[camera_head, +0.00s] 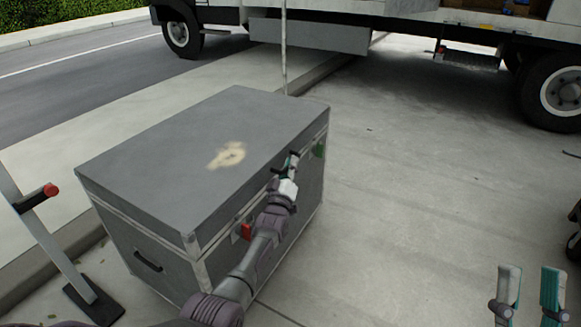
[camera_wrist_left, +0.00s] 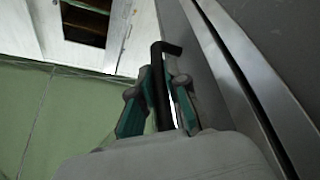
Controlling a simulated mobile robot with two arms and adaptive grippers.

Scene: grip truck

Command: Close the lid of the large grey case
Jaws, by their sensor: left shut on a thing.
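The large grey case (camera_head: 160,262) stands on the pavement, its lid (camera_head: 160,150) lying flat on top with a pale worn mark. Metal trim lines the seam; I cannot tell if the lid is fully seated. My left gripper (camera_head: 292,163) is at the case's front side, near the lid edge towards the right corner. In the left wrist view, the left gripper (camera_wrist_left: 162,85) is shut on a black bent bar (camera_wrist_left: 158,75) beside the metal-trimmed edge (camera_wrist_left: 225,60). Where the bar attaches is hidden. My right gripper (camera_head: 528,280) is open and empty at the lower right.
A red latch (camera_head: 246,231) is on the case front, and a dark carry handle (camera_head: 148,261) is on its left end. A metal stand with a red knob (camera_head: 50,190) is at the left. A truck (camera_head: 400,30) is parked behind.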

